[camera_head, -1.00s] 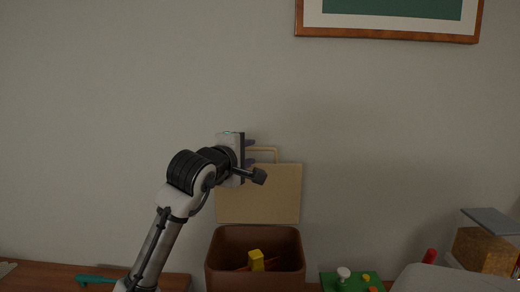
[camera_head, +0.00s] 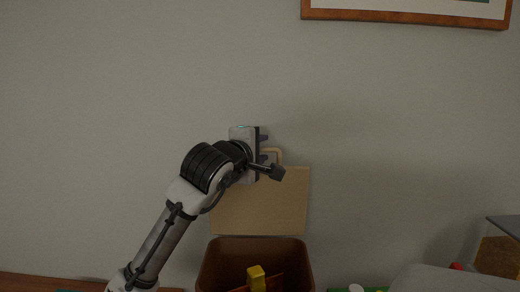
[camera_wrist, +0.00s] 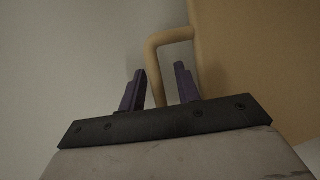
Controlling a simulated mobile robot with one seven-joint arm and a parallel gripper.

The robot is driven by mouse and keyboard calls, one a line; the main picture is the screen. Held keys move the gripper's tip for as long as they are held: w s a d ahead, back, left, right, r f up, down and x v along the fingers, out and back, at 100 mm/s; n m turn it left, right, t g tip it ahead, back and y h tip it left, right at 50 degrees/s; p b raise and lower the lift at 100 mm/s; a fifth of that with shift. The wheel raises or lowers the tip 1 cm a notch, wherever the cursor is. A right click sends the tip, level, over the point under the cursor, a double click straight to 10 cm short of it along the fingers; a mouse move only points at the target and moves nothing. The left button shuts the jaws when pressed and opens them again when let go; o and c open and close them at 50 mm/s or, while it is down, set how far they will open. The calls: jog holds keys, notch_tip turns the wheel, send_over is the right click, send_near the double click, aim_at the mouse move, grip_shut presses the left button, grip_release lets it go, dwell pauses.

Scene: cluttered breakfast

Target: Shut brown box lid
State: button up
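The brown box (camera_head: 212,268) stands open at the bottom centre of the head view. Its tan lid (camera_head: 270,205) is raised upright behind it, against the wall. The lid's looped handle (camera_head: 279,155) is at its top edge, partly hidden by my gripper (camera_head: 266,147). In the wrist view, my gripper (camera_wrist: 160,75) is open, its two dark fingers apart. A bar of the handle (camera_wrist: 170,37) shows in the gap between the fingers; I cannot tell if they touch it. The lid (camera_wrist: 260,65) is at the right there.
A yellow block (camera_head: 256,278) and other pieces lie inside the box. A green board (camera_head: 340,290) with small items is at the bottom right, and a clear container (camera_head: 497,257) stands at the far right. The wall fills the background, with a framed picture (camera_head: 400,19) above.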

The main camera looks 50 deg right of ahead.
jog(key=shift+d, duration=0.1)
jog(key=shift+c, duration=0.3)
grip_shut()
jog(key=shift+f, duration=0.1)
